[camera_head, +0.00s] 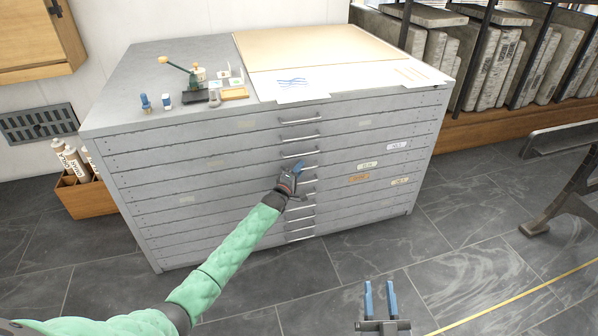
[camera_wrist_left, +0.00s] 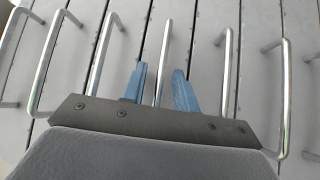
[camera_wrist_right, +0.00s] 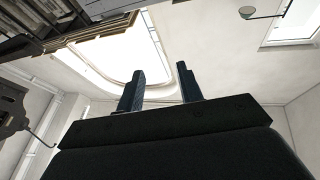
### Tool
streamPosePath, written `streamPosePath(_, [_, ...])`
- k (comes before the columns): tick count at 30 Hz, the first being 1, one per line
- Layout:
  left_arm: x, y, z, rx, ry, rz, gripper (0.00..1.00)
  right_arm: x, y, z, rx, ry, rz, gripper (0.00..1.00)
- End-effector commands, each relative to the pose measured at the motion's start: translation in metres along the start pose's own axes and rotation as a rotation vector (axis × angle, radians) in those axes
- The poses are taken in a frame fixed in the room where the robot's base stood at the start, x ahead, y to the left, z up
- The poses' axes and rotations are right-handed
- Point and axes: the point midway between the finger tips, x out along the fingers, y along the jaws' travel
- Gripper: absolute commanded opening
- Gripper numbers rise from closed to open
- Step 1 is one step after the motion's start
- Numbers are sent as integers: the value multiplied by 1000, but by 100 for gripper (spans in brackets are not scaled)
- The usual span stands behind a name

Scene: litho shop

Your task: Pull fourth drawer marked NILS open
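The grey flat-file cabinet (camera_head: 240,165) has a stack of wide, shallow drawers, each with a silver bar handle near the middle; all look closed. My right gripper (camera_head: 380,299) is open and empty above the floor.
On the cabinet top lie a tan board (camera_head: 310,47), paper sheets (camera_head: 300,84) and small tools. A wooden crate of rolls (camera_head: 85,198) stands at left. A wooden shelf with stone slabs (camera_head: 490,65) and a dark metal stand (camera_head: 570,190) are at right. The floor before the cabinet is clear.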

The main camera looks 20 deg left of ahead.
Motion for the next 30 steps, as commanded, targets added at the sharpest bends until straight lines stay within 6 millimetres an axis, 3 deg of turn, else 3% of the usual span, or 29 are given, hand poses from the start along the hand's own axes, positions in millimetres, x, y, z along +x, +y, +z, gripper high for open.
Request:
streamPosePath(7, [0, 0, 0, 0, 0, 0, 28, 0, 0, 0, 0, 1, 0, 36])
streamPosePath(11, [0, 0, 0, 0, 0, 0, 2, -1, 0, 1, 0, -1, 0, 36])
streamPosePath(12, [0, 0, 0, 0, 0, 0, 0, -1, 0, 1, 0, -1, 0, 36])
streamPosePath(24, [-2, 0, 2, -1, 0, -1, 0, 0, 0, 3, 3, -19, 1, 36])
streamPosePath(30, [-7, 2, 8, -1, -1, -1, 0, -20, 1, 57, 17, -193, 10, 36])
